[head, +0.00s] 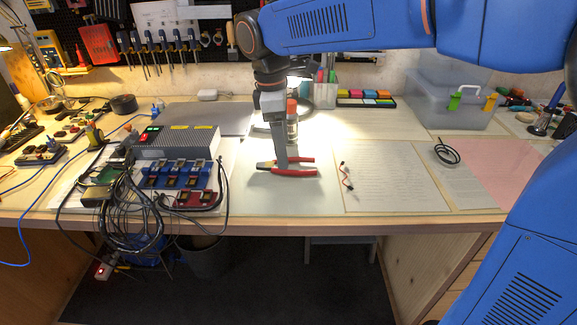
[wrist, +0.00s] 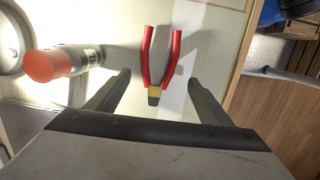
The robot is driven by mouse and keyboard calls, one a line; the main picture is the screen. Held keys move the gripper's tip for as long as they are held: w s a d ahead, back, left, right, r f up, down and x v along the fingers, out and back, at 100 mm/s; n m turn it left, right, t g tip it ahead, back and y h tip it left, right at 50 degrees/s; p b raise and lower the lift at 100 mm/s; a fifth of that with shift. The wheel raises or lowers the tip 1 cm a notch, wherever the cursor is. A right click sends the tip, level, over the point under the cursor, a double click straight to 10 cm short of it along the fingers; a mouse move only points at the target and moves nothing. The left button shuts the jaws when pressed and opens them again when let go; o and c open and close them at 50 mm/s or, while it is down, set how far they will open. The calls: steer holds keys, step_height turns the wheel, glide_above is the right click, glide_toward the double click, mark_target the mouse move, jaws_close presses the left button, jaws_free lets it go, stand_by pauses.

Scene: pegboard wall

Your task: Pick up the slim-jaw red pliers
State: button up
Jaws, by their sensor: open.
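The red pliers (head: 300,172) lie on a pale sheet near the front edge of the workbench. In the wrist view the pliers (wrist: 160,58) show two red handles spread apart, pointing away from my gripper, with a yellow and dark jaw end nearest it. My gripper (head: 280,165) reaches down over the jaw end and hides part of it in the head view. In the wrist view my gripper (wrist: 157,85) is open, one finger on each side of the pliers. Nothing is held between the fingers. I cannot tell the exact height above the bench.
An orange-capped bottle (wrist: 60,64) stands close to the left finger in the wrist view. A grey box with blue and red modules and tangled cables (head: 175,145) lies left of the pliers. A small red-and-black wire piece (head: 346,176) lies to the right. Paper sheets there are mostly clear.

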steer(key=shift+w+d+f, duration=0.1)
steer(key=shift+d+f, duration=0.15)
steer(key=shift+f, duration=0.85)
steer(key=shift+w+d+f, duration=0.1)
steer(key=shift+d+f, duration=0.1)
steer(key=shift+f, duration=0.9)
steer(key=c, duration=1.4)
steer(key=shift+r, duration=5.05)
steer(key=shift+c, duration=0.2)
